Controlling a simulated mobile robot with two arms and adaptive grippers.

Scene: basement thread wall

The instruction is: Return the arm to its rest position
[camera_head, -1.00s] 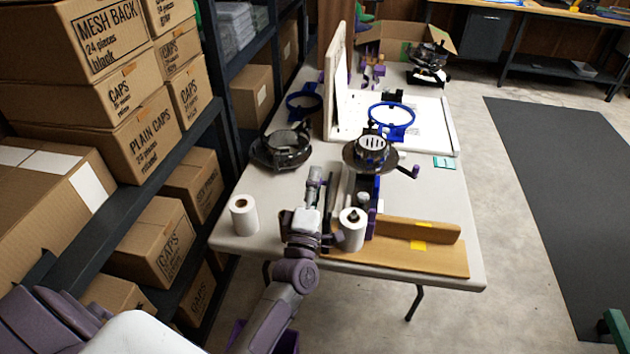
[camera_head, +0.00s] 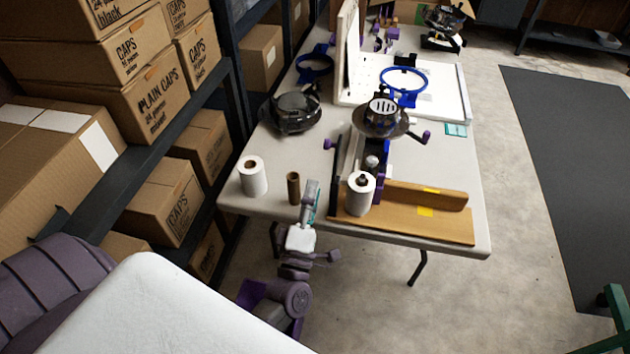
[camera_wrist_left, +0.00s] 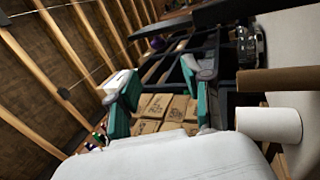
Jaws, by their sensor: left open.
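My left gripper (camera_head: 312,192) is at the near edge of the table (camera_head: 300,158) in the head view, apart from the things on it. In the left wrist view its two teal-padded fingers (camera_wrist_left: 163,92) are spread, with nothing between them. A brown cardboard tube (camera_head: 293,188) stands just left of the gripper; it also shows at the right of the wrist view (camera_wrist_left: 280,79). A white roll (camera_head: 252,178) stands further left. My right gripper is in neither view.
A wooden board piece (camera_head: 425,220) lies along the near table edge. A dark round device (camera_head: 293,112), a blue hoop (camera_head: 403,80) and a white panel stand further back. Shelves with cardboard boxes (camera_head: 162,205) line the left. The floor to the right is open, with a dark mat (camera_head: 570,150).

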